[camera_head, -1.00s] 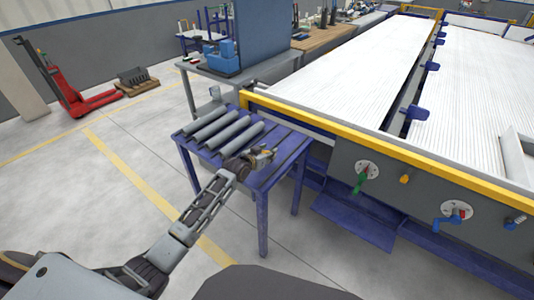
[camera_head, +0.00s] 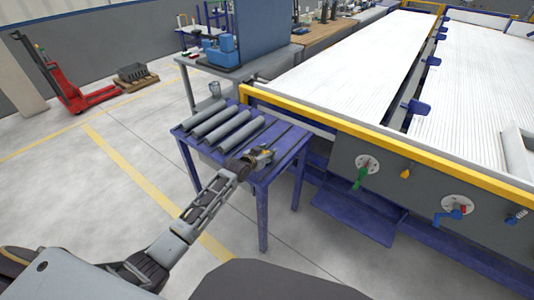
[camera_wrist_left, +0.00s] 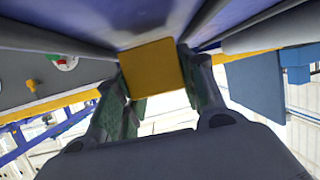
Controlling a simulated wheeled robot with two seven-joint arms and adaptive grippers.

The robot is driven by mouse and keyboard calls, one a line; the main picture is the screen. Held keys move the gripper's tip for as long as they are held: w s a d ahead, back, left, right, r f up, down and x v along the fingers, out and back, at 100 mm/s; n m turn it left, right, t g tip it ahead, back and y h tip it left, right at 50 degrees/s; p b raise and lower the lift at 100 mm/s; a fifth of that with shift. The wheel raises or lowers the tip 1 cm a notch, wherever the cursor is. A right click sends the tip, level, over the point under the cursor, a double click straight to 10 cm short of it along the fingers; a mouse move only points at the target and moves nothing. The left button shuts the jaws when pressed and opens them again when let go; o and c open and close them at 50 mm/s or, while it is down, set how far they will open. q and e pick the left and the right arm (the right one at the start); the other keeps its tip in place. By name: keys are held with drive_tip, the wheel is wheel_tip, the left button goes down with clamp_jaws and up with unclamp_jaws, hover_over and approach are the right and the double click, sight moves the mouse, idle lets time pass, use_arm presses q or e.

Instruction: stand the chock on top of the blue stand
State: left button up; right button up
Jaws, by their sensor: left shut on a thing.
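The chock (camera_wrist_left: 153,67) shows in the left wrist view as an orange-yellow square block between my fingers. My left gripper (camera_head: 264,156) is shut on it, over the right front part of the blue stand (camera_head: 284,164). In the head view the chock is small and mostly hidden by the gripper. The stand is a blue table with several grey pipes lying side by side on its left part. The stand top also shows in the left wrist view (camera_wrist_left: 140,18), close to the chock. I cannot tell whether the chock touches it. My right gripper is not in view.
The nearest grey pipe (camera_head: 242,136) lies just beyond my left gripper. A large conveyor with a yellow rail (camera_head: 340,127) stands right behind the stand. A grey workbench (camera_head: 250,70) is at the back. A strip of the stand right of the pipes is bare.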

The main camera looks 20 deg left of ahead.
use_arm(q)
drive_tip(key=o, duration=1.1)
drive_tip(key=shift+o, duration=0.2)
drive_tip(key=shift+v, duration=5.9)
drive_tip(key=shift+s, duration=0.1)
